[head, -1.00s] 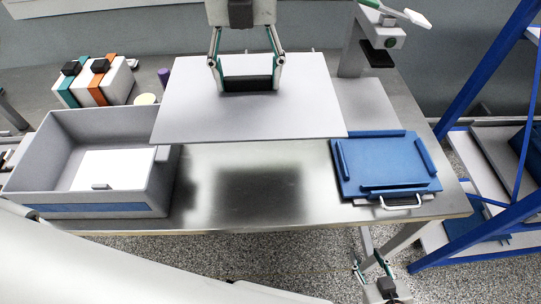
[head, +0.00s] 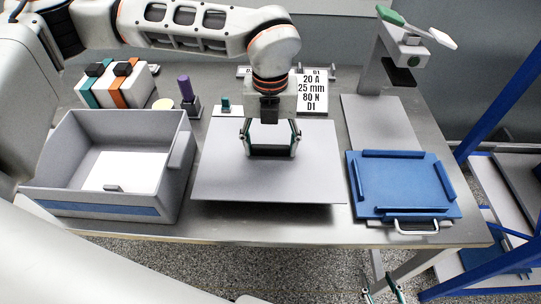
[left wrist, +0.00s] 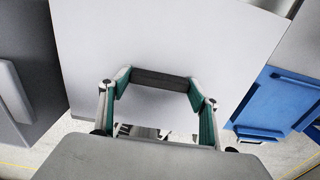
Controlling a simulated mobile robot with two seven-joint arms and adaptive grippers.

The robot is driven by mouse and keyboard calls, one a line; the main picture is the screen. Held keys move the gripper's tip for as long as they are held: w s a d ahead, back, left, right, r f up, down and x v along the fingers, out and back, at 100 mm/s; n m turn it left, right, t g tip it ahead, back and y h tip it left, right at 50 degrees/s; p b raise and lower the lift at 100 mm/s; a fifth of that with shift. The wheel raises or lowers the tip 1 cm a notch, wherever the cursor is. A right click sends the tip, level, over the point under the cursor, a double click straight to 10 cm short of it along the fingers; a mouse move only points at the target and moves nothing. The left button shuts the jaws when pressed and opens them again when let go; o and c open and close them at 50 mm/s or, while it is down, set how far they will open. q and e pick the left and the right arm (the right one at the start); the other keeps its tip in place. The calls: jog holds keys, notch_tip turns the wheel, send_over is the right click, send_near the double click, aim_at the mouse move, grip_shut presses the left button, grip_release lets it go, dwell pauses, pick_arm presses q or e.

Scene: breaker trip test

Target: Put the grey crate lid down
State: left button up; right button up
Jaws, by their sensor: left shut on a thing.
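The grey crate lid (head: 225,184) is a flat panel over the middle of the table, between the open grey crate (head: 180,190) and the blue tray. My left gripper (head: 271,152) is above it, shut on its dark handle. The left wrist view shows the lid (left wrist: 100,40) as a pale panel and my left gripper's fingers (left wrist: 160,82) at the dark bar. I cannot tell whether the lid touches the table. My right gripper (head: 382,292) shows at the bottom edge, partly cut off, its fingers apart and with nothing seen between them.
The blue tray (head: 405,182) lies at the right of the table (head: 150,230). Behind stand a lever press (head: 400,55), a label card (head: 312,90), a purple-topped item (head: 185,90) and striped boxes (head: 118,85). A blue rack (head: 500,105) stands at the right.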

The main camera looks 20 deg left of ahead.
aim_at(270, 155)
pick_arm(q)
jog(key=shift+f, duration=2.05)
jog(key=shift+f, duration=0.1)
jog(key=o, duration=1.2)
jog(key=shift+f, duration=0.1)
jog(key=shift+o, duration=0.2)
notch_tip(270, 155, up, 12)
jog(key=shift+r, duration=0.2)
